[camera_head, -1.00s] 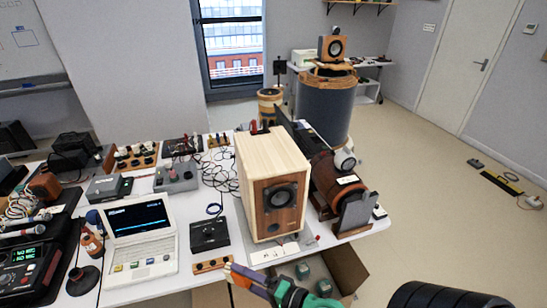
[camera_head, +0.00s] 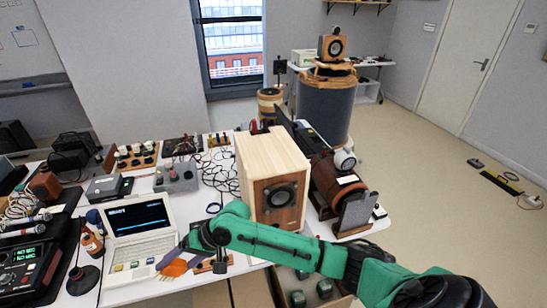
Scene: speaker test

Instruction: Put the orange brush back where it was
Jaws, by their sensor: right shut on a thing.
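My right gripper (camera_head: 184,254) is at the end of the green arm that reaches in from the lower right. It is over the table's front part, just right of the laptop's keyboard. It is shut on the orange brush (camera_head: 175,268), whose orange part shows at the jaws, pointing down and left. Most of the brush's handle is hidden by the gripper. I cannot tell whether the brush touches the table. A small wooden strip (camera_head: 213,265) lies just right of the brush, partly covered by my arm. My left gripper is not in view.
The white laptop (camera_head: 139,230) stands open at left. The wooden speaker box (camera_head: 272,170) stands behind my forearm, close to it. A brown bottle (camera_head: 93,245) and a black round-based stand (camera_head: 82,281) are further left. An open cardboard box (camera_head: 255,290) is below the table's front edge.

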